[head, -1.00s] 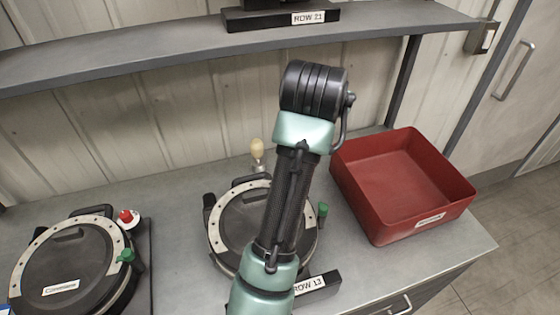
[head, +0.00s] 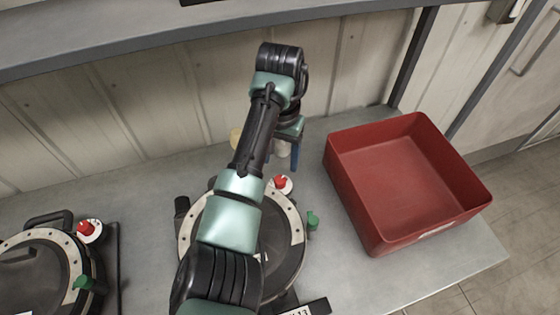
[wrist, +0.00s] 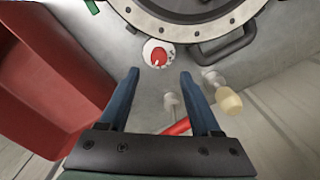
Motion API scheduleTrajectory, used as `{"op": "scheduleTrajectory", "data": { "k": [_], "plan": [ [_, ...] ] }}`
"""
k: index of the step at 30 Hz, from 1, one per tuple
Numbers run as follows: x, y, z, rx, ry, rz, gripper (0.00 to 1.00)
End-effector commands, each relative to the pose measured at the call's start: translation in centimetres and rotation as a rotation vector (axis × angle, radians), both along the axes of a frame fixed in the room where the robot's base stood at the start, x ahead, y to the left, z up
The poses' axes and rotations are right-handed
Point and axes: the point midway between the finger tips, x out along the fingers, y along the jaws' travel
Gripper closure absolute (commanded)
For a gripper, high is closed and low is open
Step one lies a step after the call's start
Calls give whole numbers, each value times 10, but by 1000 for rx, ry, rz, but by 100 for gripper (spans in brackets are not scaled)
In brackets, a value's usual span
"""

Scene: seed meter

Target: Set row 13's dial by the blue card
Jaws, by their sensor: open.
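The row 13 seed meter (head: 290,255) is a round black housing with a pale, hole-studded ring, partly hidden by my arm. Its label (head: 303,311) is cut off at the bottom of the head view. Its dial, a red knob on a white disc (head: 281,183), sits at the rim's far side; it also shows in the wrist view (wrist: 158,55). My gripper (wrist: 160,75) has two blue fingers, open and empty, with the dial just beyond the fingertips and apart from them. In the head view my gripper (head: 290,165) is behind the dial. No blue card is seen.
A red bin (head: 375,225) stands right of the meter. A cream-knobbed lever (wrist: 228,100) is beside the fingers, with a white post and red rod seen between them. A green handle (head: 312,220) is on the meter's right. Another meter (head: 45,265) is at left; a shelf runs above.

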Motion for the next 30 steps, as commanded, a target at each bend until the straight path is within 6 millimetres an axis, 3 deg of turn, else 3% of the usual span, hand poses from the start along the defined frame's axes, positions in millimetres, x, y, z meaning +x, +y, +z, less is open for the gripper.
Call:
{"op": "scheduleTrajectory", "data": {
  "k": [12, 23, 30],
  "plan": [
    [-1, 0, -59, 0, 1, 1, 36],
    [-1, 0, -67, 0, -1, 0, 36],
    [0, 0, -66, 0, -1, 0, 75]
  ]
}}
